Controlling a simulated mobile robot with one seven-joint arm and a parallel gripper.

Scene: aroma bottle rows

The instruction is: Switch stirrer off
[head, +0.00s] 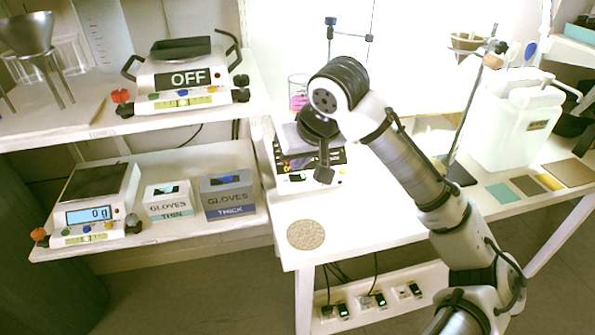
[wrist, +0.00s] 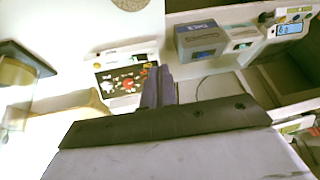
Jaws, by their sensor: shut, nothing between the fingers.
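The stirrer (head: 284,158) stands on the white table, a pale device with a dark front panel and small knobs along its front edge. A glass beaker with pink contents (head: 298,102) shows behind it. My gripper (head: 325,176) points down at the right part of the stirrer's front and hides some of it. In the wrist view, the stirrer's dark panel (wrist: 118,84) with red and white marks lies just left of my shut, empty fingers (wrist: 158,86). I cannot tell whether the fingers touch the stirrer or whether it is on.
A round cork mat (head: 306,234) lies in front of the stirrer. A device marked OFF (head: 190,78) stands on the upper left shelf. A scale (head: 97,195) and two glove boxes (head: 227,193) are on the lower shelf. A white canister (head: 515,120) stands at right.

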